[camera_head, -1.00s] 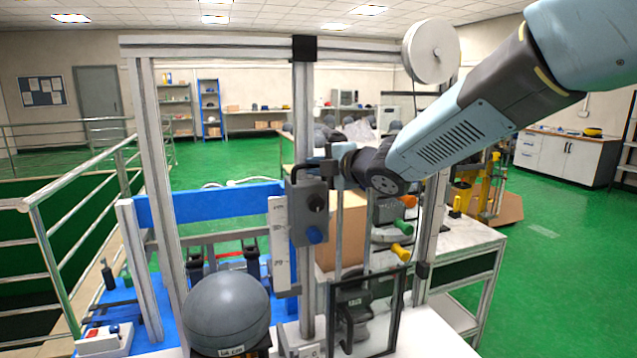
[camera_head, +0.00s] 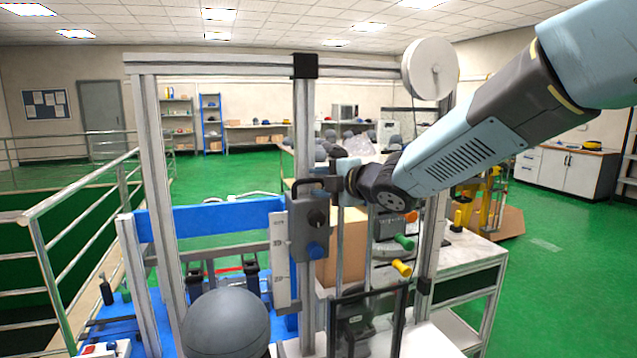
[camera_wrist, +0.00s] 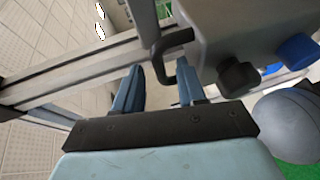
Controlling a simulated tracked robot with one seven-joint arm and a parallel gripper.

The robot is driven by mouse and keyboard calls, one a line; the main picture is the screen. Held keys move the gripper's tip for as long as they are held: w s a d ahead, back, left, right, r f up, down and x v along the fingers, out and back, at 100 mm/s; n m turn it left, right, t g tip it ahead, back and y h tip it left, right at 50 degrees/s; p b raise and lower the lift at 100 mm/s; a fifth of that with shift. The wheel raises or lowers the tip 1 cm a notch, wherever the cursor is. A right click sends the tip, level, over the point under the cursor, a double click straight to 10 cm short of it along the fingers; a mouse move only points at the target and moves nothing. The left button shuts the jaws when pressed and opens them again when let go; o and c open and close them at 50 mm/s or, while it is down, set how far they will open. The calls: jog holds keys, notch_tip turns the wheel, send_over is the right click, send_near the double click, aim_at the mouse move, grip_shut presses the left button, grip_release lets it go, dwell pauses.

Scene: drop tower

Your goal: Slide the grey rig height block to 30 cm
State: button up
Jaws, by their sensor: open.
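The grey rig height block (camera_head: 308,225) sits on the upright post of the metal frame, with a black knob and a blue knob on its face. A white scale strip (camera_head: 281,262) hangs beside it; its numbers are too small to read. My gripper (camera_head: 332,175) is at the block's upper right, by its black handle. In the wrist view, my gripper (camera_wrist: 160,88) has its two blue fingers apart. The block's bent black handle (camera_wrist: 168,58) shows at the gap between the fingertips; I cannot tell whether it touches either one. The block (camera_wrist: 245,40) is just right of them.
A large grey ball (camera_head: 226,325) stands below the block, near the post. A white pulley wheel (camera_head: 430,68) is at the frame's top right. A cardboard box (camera_head: 350,250) and green and yellow handles stand behind and right. A railing (camera_head: 80,190) runs along the left.

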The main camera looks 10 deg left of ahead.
jog(key=v, duration=1.2)
jog(key=shift+s+d, duration=0.15)
jog(key=shift+d, duration=0.1)
jog(key=d+f+m+t+h, duration=0.25)
jog(key=d+m+h, duration=0.75)
jog(key=d+m, duration=0.85)
jog(key=s+d+f+m+g+h, duration=0.1)
jog(key=s+d+f+m+g, duration=0.2)
jog(key=s, duration=0.6)
jog(key=s+d+f+m+g+h, duration=0.1)
jog(key=s+d+f+m+g, duration=0.2)
jog(key=s+d+m, duration=0.3)
jog(key=s+f, duration=0.1)
jog(key=s, duration=0.2)
jog(key=shift+s+d+f+m+h, duration=0.15)
jog(key=shift+s+d+m+h, duration=0.15)
jog(key=shift+d+m+h, duration=0.1)
jog(key=shift+o, duration=0.2)
